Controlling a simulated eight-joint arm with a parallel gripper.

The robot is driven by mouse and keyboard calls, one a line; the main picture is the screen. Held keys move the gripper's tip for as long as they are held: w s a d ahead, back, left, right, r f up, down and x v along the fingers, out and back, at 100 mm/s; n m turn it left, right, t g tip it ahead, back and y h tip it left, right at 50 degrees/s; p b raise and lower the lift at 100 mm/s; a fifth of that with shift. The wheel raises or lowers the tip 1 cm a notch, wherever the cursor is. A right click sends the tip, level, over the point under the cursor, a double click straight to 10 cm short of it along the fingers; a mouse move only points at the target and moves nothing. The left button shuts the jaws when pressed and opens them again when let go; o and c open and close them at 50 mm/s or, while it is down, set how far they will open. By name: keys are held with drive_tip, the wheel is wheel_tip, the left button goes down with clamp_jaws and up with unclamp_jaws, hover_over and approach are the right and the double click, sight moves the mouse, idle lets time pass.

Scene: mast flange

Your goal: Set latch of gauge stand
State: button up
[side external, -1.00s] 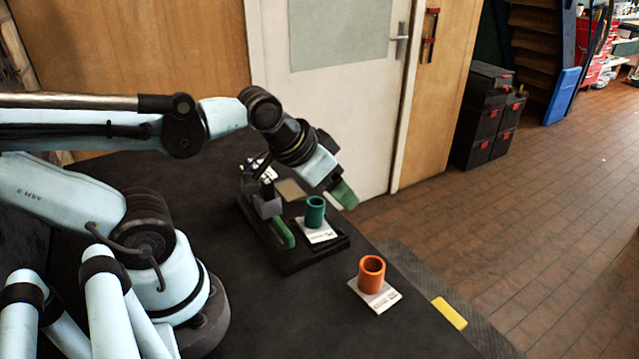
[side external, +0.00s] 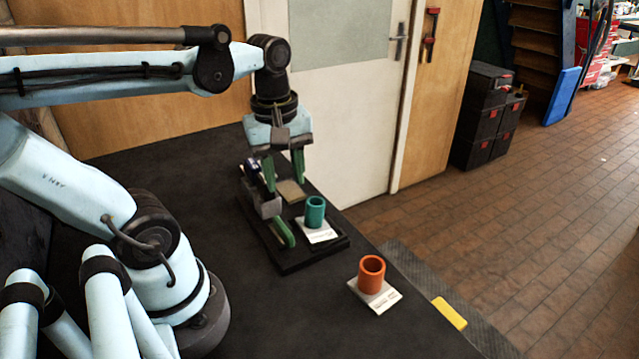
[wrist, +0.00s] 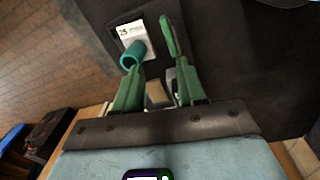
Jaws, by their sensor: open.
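The gauge stand has a dark base (side external: 300,262) on the black bench top. A grey block (side external: 265,206) stands at its left side, with a green latch lever (side external: 284,234) slanting down toward the front. The lever also shows in the wrist view (wrist: 168,36). A teal cup (side external: 315,211) stands on a white card on the base; it also shows in the wrist view (wrist: 132,55). A tan plate (side external: 290,190) lies behind the block. My gripper (side external: 284,170) points down, open and empty, above the rear of the stand. In the wrist view its fingertips (wrist: 158,68) are apart, near the lever.
An orange cup (side external: 371,273) stands on another white card on the bench, right of the stand. The bench front is clear. A white door (side external: 345,120) stands close behind the stand.

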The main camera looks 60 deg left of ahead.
sight(283, 226)
drive_tip(key=shift+s+a+f+n+g, duration=0.15)
drive_tip(key=shift+f+n, duration=0.2)
drive_tip(key=shift+f, duration=1.6)
drive_tip(key=shift+s+f+n+g, duration=0.15)
drive_tip(key=shift+f+n, duration=0.15)
drive_tip(key=shift+f, duration=1.6)
drive_tip(key=shift+s+a+f+n+g, duration=0.15)
drive_tip(key=shift+f+n, duration=0.2)
drive_tip(key=shift+f, duration=1.6)
drive_tip(key=shift+d, duration=0.1)
drive_tip(key=shift+c, duration=0.3)
clamp_jaws()
